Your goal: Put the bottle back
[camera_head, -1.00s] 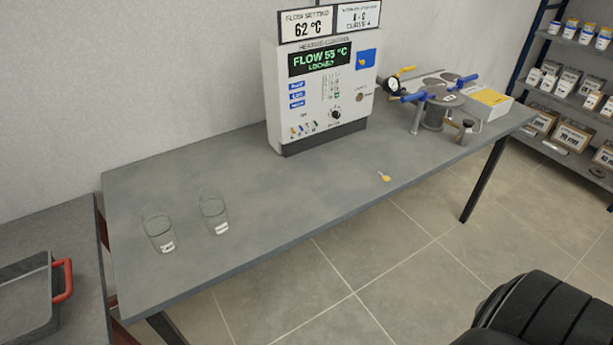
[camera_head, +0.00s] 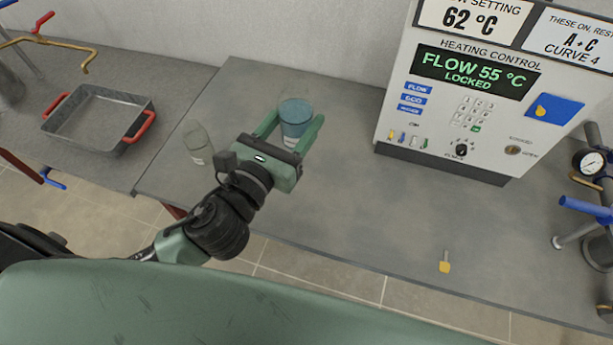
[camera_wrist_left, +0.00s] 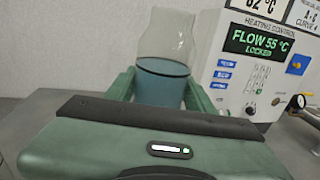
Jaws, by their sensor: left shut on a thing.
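My left gripper (camera_head: 298,128) is shut around a round vessel (camera_head: 295,112) that looks blue, over the left part of the grey table. I cannot tell whether its base touches the table. In the left wrist view the vessel (camera_wrist_left: 162,84) is upright between the fingers, with a dark blue lower part. Clear glass (camera_wrist_left: 168,35) shows above the blue; I cannot tell whether it is the same vessel or another behind it. A clear glass jar with a white label (camera_head: 198,145) stands apart, left of the gripper. My right gripper is not in view.
The white heating control box (camera_head: 450,90) stands at the back right, its display reading FLOW 55 °C LOCKED. A yellow key (camera_head: 445,263) lies near the front edge. A grey tray with red handles (camera_head: 98,118) sits on the left table. The middle of the table is clear.

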